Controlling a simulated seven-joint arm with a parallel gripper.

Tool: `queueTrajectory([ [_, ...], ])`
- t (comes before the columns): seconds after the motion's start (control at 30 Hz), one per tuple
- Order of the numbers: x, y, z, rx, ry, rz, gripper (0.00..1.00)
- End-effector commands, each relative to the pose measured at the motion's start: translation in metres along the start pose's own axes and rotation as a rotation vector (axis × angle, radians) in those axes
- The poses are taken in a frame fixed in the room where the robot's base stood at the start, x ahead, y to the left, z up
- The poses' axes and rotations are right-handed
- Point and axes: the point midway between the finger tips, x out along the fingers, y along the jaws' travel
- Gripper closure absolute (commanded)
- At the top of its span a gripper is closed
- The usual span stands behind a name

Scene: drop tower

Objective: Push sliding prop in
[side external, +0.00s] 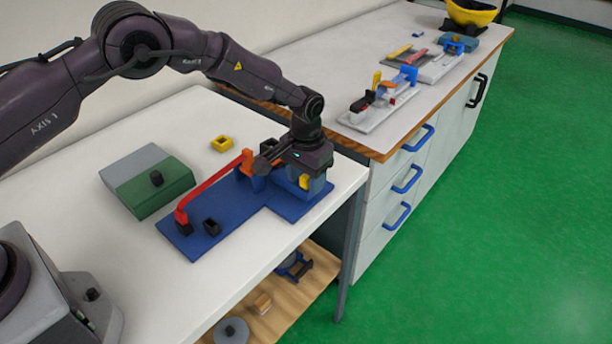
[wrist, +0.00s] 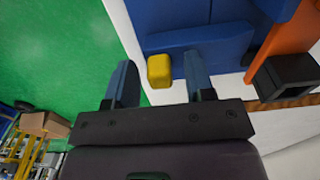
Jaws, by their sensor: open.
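The sliding prop appears to be the small yellow block (wrist: 159,70) beside the blue fixture wall (wrist: 200,38) in the wrist view. It also shows as a yellow patch (side external: 304,182) under my wrist in the side view. My gripper (wrist: 158,84) is open, with one blue-grey finger on each side of the yellow block. I cannot tell whether either finger touches it. In the side view my gripper (side external: 308,182) is low over the right end of the blue base (side external: 200,238), and its fingers are mostly hidden. A red arm (side external: 212,188) slopes up to an orange support (side external: 248,158).
A black open cup (side external: 211,227) stands on the base. A yellow square ring (side external: 222,143) and a green-and-grey box (side external: 150,183) lie on the white table behind. The table edge is close on the right. Another bench (side external: 350,80) with similar fixtures stands beyond.

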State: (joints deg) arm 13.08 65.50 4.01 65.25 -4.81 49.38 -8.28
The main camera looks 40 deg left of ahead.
Motion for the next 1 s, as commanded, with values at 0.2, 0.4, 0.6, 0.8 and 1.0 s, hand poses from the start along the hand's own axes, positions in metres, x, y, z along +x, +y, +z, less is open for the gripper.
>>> queueTrajectory([
  [0.2,0.0,0.0,0.0,0.0,0.0,0.0,0.58],
  [0.4,0.0,0.0,0.0,0.0,0.0,0.0,1.0],
  [0.6,0.0,-0.009,0.0,-0.003,-0.001,0.0,1.0],
  [0.8,0.0,-0.045,0.0,-0.006,-0.001,0.0,1.0],
  [1.0,0.0,-0.056,0.0,-0.001,-0.001,-0.001,1.0],
])
